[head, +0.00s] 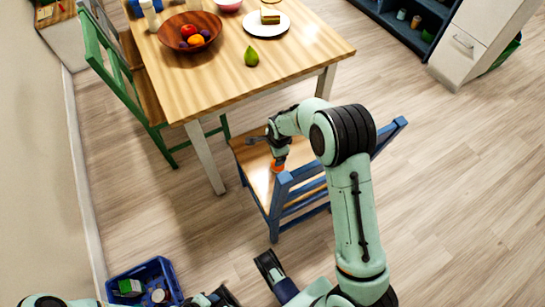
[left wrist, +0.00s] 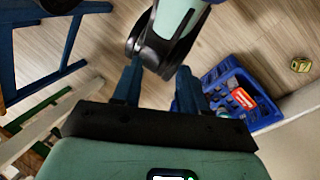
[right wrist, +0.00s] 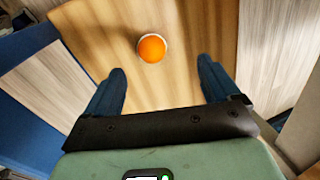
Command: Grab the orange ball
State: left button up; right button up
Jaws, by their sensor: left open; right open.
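The orange ball (right wrist: 152,48) rests on the wooden seat of the blue chair (right wrist: 185,25). In the head view, the ball (head: 278,166) shows as a small orange patch below my right gripper, partly hidden. In the right wrist view, my right gripper (right wrist: 160,72) is open and empty; the ball lies ahead, between the lines of its two fingers and apart from them. My left gripper (left wrist: 158,80) is open, low near the floor, with a mint arm link of mine in front of it and no ball near it.
The blue chair's slatted back (head: 305,190) stands close to my right arm. A blue crate (head: 158,270) sits on the floor at lower left. Floor at right is clear.

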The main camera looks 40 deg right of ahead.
jog(key=shift+m+g, duration=0.4)
jog(key=f, duration=0.2)
jog(key=d+f+b, duration=0.1)
jog(key=f, duration=0.2)
jog(key=d+f+b, duration=0.1)
jog(key=f, duration=0.1)
jog(key=shift+f, duration=0.35)
jog(key=shift+w+d+f+b, duration=0.15)
jog(key=shift+f+b, duration=0.25)
jog(key=shift+f, duration=1.15)
jog(key=shift+w+d+f+b, duration=0.1)
jog(key=shift+f+b, duration=0.25)
jog(key=shift+f, duration=1.15)
pick_arm(q)
jog(key=w+a+f+t+y, duration=0.1)
jog(key=w+a+f, duration=0.1)
jog(key=w+f, duration=0.2)
jog(key=shift+w+a+n+t, duration=0.3)
jog(key=shift+w+a, duration=0.05)
jog(key=shift+w, duration=0.15)
pick_arm(e)
jog(key=shift+r, duration=0.1)
pick_arm(q)
jog(key=shift+f, duration=0.1)
pick_arm(e)
jog(key=c, duration=1.1)
